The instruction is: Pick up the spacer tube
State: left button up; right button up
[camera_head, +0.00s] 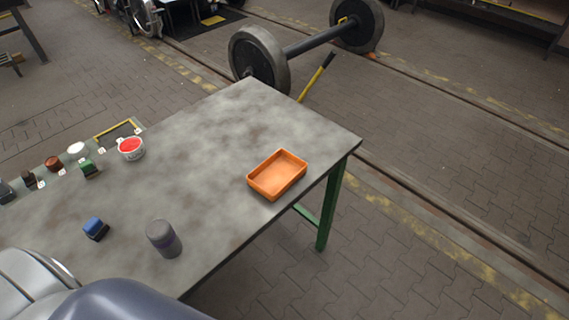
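A grey upright cylinder (161,235) with a darker, purplish lower part stands near the front edge of the grey table (205,150). It may be the spacer tube, but I cannot tell if it is hollow. Neither of my grippers shows in the head view. Only parts of my own body fill the bottom left corner, close in front of the cylinder in the picture.
A small blue-and-black block (96,229) lies left of the cylinder. An orange tray (277,174) sits empty at the right. A red-topped white tub (131,148), a green block (88,169) and several small items line the left. The table's middle is clear. A wheelset (260,60) stands behind.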

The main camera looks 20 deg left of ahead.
aim_at(159, 232)
jog(key=u, duration=1.75)
